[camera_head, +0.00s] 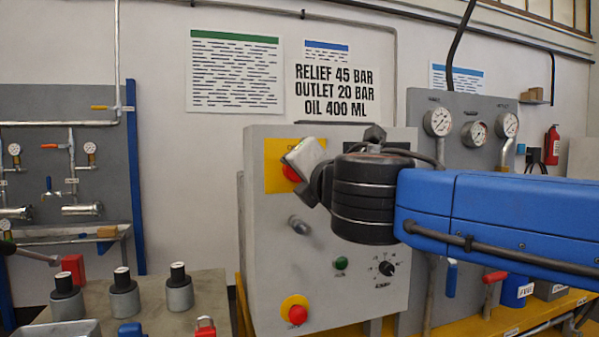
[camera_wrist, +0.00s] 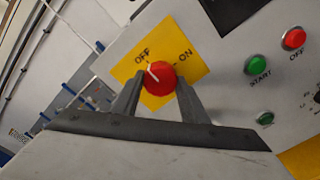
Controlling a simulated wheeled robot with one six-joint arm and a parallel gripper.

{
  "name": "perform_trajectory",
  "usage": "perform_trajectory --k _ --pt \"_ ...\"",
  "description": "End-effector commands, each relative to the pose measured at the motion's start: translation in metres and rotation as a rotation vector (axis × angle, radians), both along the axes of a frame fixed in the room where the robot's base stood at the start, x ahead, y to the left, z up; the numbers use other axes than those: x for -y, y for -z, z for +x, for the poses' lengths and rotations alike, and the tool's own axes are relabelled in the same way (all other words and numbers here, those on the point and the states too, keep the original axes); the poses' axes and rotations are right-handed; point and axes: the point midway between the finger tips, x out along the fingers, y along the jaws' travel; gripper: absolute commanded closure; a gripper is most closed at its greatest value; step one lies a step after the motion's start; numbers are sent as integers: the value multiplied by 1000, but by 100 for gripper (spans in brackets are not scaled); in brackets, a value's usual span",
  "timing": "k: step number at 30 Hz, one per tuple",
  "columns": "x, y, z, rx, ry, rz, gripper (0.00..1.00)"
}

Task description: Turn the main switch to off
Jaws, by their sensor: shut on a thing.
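The main switch is a red round knob (camera_wrist: 159,78) on a yellow plate (camera_wrist: 190,62) marked OFF and ON. Its white pointer line slants up and left, toward the OFF mark. My gripper (camera_wrist: 159,83) is shut on the knob, one finger on each side. In the head view the knob (camera_head: 291,173) shows only in part, behind my gripper (camera_head: 303,160). The yellow plate (camera_head: 273,178) sits at the upper left of the grey control cabinet (camera_head: 270,260).
The cabinet also has a green START button (camera_wrist: 257,64) and a red OFF button (camera_wrist: 293,39). A black selector (camera_head: 387,269) and a red button on yellow (camera_head: 297,314) sit lower. A bench with grey vessels (camera_head: 124,298) stands at left; a gauge panel (camera_head: 470,160) stands at right.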

Motion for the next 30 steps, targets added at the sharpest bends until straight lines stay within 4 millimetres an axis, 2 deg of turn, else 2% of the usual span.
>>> perform_trajectory --k 6,7,9,20,23,30 --pt "0 2 0 -2 0 -2 82" --pt "0 2 0 -2 0 -2 55" --pt "0 2 0 -2 0 -2 41" --pt "0 1 -2 -1 -1 1 41" --pt "2 0 -9 0 -1 1 41" --pt "10 0 -40 1 -3 1 41"
